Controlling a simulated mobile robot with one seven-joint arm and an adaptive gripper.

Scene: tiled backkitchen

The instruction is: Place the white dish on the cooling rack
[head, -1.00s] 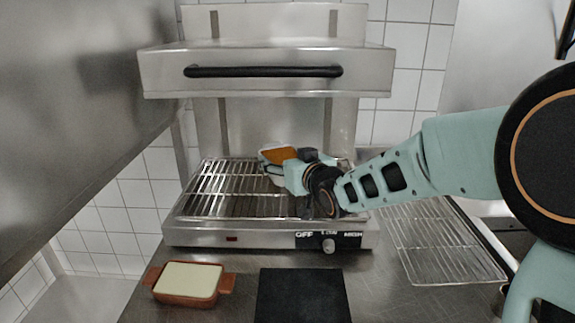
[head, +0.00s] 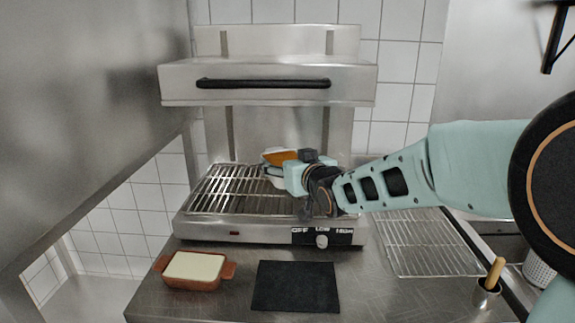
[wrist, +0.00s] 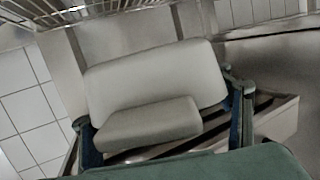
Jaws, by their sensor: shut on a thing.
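The white dish (head: 281,157) is held over the salamander grill's grate. In the head view I see its orange filling and a bit of pale side. In the wrist view the pale dish (wrist: 155,75) fills the space between the two fingers. My gripper (head: 284,172) is shut on the dish; its fingers are partly hidden by the dish and wrist. The cooling rack (head: 428,245) is a wire rack lying empty on the counter, right of the grill and beyond my forearm, which covers its back part.
The salamander grill (head: 205,228) has a raised hood (head: 265,85) above the grate. A brown dish with cream filling (head: 193,269) and a black mat (head: 296,287) lie in front.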

